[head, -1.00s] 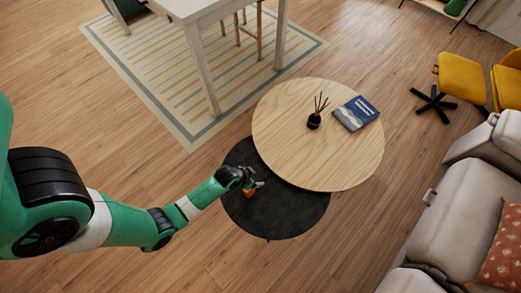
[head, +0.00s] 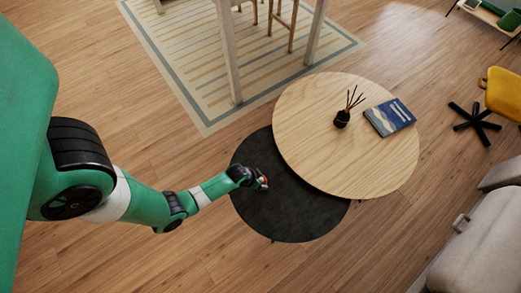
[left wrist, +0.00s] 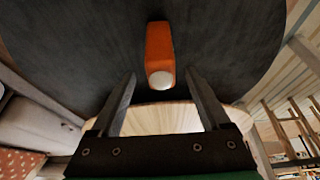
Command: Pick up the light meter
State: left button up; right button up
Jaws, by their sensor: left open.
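The light meter (left wrist: 159,45) is a small orange block with a white dome at one end. It is on the dark round low table (head: 290,215). In the head view only a bit of the light meter (head: 264,180) shows at my left gripper (head: 262,182), which hides most of it. In the left wrist view my left gripper (left wrist: 160,78) is open, its two fingers apart. The light meter shows between and beyond the fingertips, with no finger touching it that I can see. My right gripper is not in view.
A higher round wooden table (head: 340,165) overlaps the dark one. It carries a black reed diffuser (head: 342,119) and a blue book (head: 390,117). A grey sofa (head: 475,245) stands at lower right. The dark table's front part is bare.

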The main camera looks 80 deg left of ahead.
pick_arm(q)
jog(key=b+x, duration=0.4)
jog(key=x, duration=0.1)
jog(key=shift+a+f, duration=0.1)
grip_shut()
